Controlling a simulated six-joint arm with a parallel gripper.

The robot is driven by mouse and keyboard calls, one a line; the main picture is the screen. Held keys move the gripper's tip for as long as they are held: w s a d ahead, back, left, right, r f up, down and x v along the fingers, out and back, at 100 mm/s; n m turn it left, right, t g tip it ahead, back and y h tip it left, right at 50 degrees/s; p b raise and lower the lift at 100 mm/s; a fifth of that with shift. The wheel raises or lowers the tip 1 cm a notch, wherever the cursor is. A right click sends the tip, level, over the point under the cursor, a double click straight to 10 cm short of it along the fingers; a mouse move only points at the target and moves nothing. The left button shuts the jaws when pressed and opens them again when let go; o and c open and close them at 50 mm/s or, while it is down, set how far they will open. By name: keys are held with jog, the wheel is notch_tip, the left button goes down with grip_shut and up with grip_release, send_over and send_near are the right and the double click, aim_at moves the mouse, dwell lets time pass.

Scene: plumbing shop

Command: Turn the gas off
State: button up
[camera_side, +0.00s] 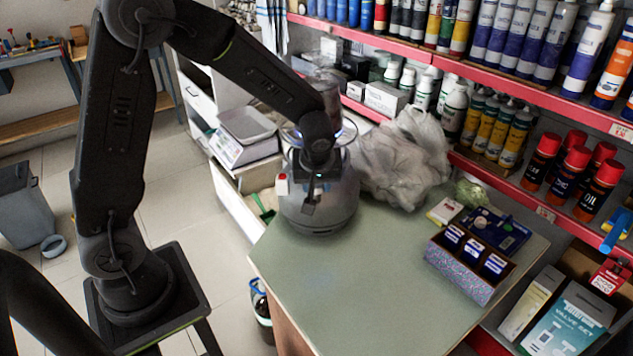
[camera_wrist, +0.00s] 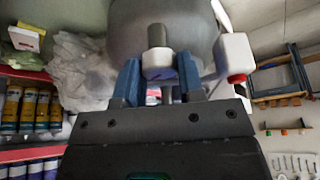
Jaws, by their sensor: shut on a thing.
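A grey gas cylinder (camera_side: 322,212) stands upright on the green counter; its body also fills the top middle of the wrist view (camera_wrist: 180,25). My gripper (camera_side: 309,200) is in front of it in the side view. In the wrist view my blue fingers (camera_wrist: 160,84) stand on both sides of a pale valve piece (camera_wrist: 158,62) with a dark stem, and are shut on it. A white fitting with a red end (camera_wrist: 235,57) is just right of my fingers; it shows at the cylinder's left in the side view (camera_side: 282,185). My gripper hides part of the valve.
A crumpled plastic bag (camera_side: 405,160) lies close to the cylinder's right. A divided box (camera_side: 468,265) sits on the counter's right. A scale (camera_side: 244,137) stands behind left. Shelves of bottles and cans line the right. The counter's front (camera_side: 345,290) is clear.

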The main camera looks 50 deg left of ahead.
jog(key=m+t+h, duration=0.1)
jog(key=m, duration=0.3)
jog(key=shift+a+m, duration=0.1)
jog(key=shift+m, duration=0.2)
jog(key=shift+s+m+t+h, duration=0.1)
jog(key=shift+m+t+h, duration=0.3)
jog(key=shift+m, duration=0.7)
jog(key=shift+m+t+h, duration=0.1)
jog(key=shift+m+h, duration=0.5)
jog(key=shift+m, duration=0.8)
jog(key=o, duration=0.9)
jog(key=v, duration=1.3)
jog(key=shift+a+r, duration=0.1)
jog(key=shift+r, duration=0.3)
